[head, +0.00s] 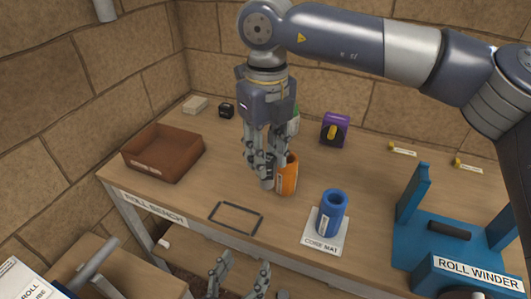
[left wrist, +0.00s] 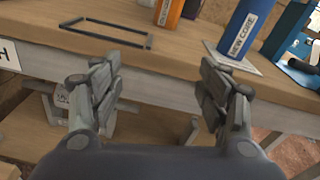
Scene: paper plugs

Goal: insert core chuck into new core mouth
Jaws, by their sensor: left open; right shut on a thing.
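The new core (head: 331,212) is a blue hollow tube with an open top, upright on the white core mat (head: 318,244). It also shows, labelled, in the left wrist view (left wrist: 238,30). My right gripper (head: 266,168) points down over the bench, left of the new core and apart from it. It is shut on a small grey cylindrical piece, seemingly the core chuck (head: 268,184), mostly hidden by the fingers. An orange cylinder (head: 287,178) stands just right of these fingers; I cannot tell whether they touch. My left gripper (head: 243,272) is open and empty before the bench's front edge.
A brown tray (head: 163,153) is at the bench's left. A dark rectangular outline (head: 236,217) lies near the front edge. The blue roll winder (head: 450,250) stands at right. A purple box (head: 335,129) and small items are at the back. Bench between outline and mat is clear.

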